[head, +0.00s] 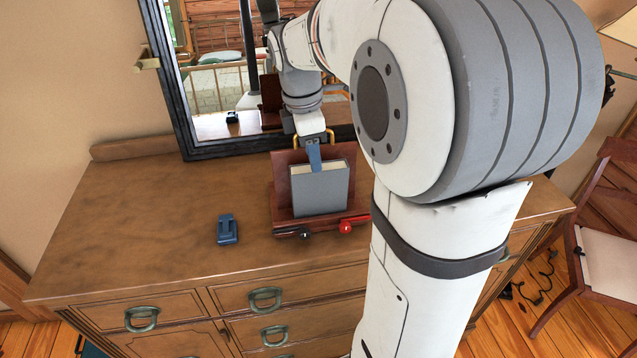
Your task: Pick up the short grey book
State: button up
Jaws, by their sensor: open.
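The short grey book (320,194) stands upright in a reddish-brown wooden stand (283,196) on the dresser top, its cover toward the camera and its pale page edge on top. My gripper (314,160) comes down from above at the book's top edge, with a blue-grey finger overlapping the top of the cover near its middle. The gripper is open. The other finger is not clearly seen, and I cannot tell whether the visible finger touches the book.
A small blue device (228,229) lies left of the stand on the dresser (140,230). A red-ended item (345,227) and a black-ended item (304,233) lie at the stand's front. A dark-framed mirror (180,100) rises behind. The dresser's left side is clear.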

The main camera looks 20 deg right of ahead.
aim_at(321, 176)
jog(key=f, duration=0.2)
jog(key=d+f, duration=0.1)
jog(key=f, duration=0.3)
jog(key=shift+s+d+f+p, duration=0.25)
jog(key=shift+s+p, duration=0.05)
grip_shut()
